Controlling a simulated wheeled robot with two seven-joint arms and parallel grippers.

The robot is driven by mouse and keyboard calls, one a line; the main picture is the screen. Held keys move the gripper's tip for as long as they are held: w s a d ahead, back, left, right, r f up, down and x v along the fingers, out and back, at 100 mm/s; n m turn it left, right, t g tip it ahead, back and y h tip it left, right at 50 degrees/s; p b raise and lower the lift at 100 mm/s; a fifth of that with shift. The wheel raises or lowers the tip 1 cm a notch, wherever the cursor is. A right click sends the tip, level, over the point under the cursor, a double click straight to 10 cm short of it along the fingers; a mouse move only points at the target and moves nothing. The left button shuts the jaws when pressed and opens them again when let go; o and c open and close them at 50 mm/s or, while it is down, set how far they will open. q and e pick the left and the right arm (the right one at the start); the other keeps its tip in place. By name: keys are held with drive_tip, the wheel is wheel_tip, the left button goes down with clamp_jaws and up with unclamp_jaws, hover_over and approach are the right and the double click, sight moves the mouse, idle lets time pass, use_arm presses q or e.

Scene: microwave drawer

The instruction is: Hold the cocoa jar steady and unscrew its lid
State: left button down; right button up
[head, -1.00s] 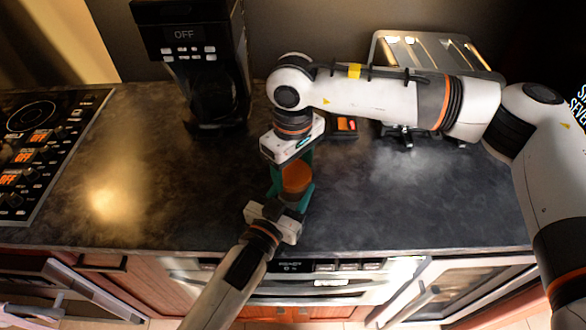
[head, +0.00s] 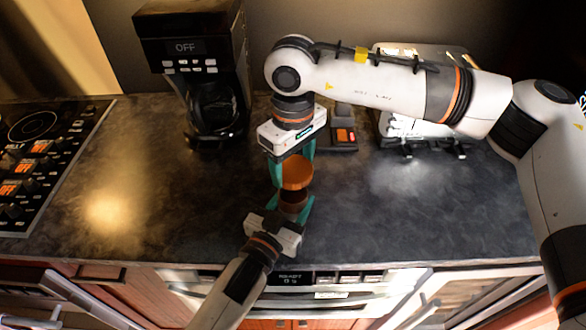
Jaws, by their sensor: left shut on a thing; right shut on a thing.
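The cocoa jar (head: 292,200) is a small dark brown jar near the counter's front edge, partly hidden by gripper fingers. My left gripper (head: 291,206) is shut on the jar from the front, one teal finger on each side. The orange-brown lid (head: 297,173) is above the jar, and the jar's dark round top shows below it. The lid looks lifted apart from the jar. My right gripper (head: 294,169) comes down from above and behind and is shut on the lid with its teal fingers.
A black coffee maker (head: 190,75) stands at the back left, and a cooktop (head: 45,150) lies at the far left. A toaster (head: 425,110) stands at the back right, with a small dark device (head: 343,135) beside it. The counter (head: 150,190) is clear left and right of the jar.

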use_arm(q)
drive_tip(key=c, duration=0.5)
unclamp_jaws()
drive_tip(key=shift+s, duration=0.1)
